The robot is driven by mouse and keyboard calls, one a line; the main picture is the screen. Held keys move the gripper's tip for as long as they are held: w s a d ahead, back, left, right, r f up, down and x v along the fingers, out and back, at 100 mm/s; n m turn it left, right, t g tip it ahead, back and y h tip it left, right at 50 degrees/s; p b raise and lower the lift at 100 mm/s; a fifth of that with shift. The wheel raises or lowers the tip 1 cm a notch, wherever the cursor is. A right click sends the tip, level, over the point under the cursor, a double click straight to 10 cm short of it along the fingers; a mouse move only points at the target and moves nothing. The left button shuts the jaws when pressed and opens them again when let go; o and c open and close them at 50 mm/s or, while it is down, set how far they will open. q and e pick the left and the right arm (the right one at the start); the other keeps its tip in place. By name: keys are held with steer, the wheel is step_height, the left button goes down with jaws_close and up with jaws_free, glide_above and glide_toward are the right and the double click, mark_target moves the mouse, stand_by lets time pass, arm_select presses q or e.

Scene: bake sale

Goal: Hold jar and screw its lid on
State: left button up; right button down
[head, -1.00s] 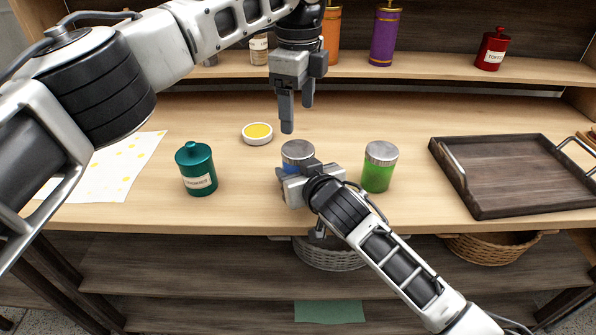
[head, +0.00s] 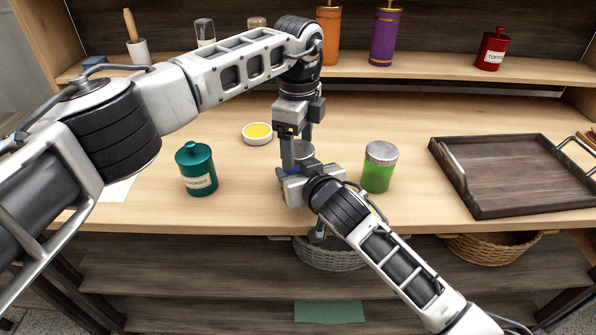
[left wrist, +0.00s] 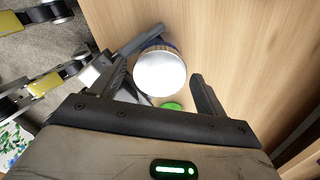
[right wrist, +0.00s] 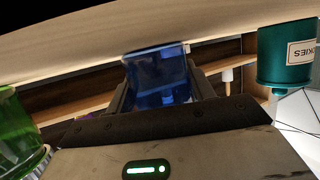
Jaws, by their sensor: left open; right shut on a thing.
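The blue jar (right wrist: 160,78) stands on the table with a silver lid (head: 303,149) on its top. The lid also shows from above in the left wrist view (left wrist: 160,72). I cannot tell how tightly it sits. My right gripper (right wrist: 158,68) is shut around the jar's sides, coming from the front right. My left gripper (head: 297,155) points down over the jar, open, with its fingers on either side of the lid. In the head view the grippers hide most of the jar.
A green jar with a silver lid (head: 379,168) stands close to the right. A teal cookies canister (head: 196,169) is to the left. A small yellow-filled dish (head: 257,133) lies behind. A dark tray (head: 510,180) fills the right side of the table.

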arm_select(q)
steer(key=c, duration=1)
steer(key=m, duration=1.3)
steer(key=shift+m, duration=0.4)
steer(key=m, duration=0.5)
steer(key=shift+m, duration=0.4)
steer(key=o, duration=1.1)
steer(key=shift+d, duration=0.1)
steer(key=shift+r, duration=0.1)
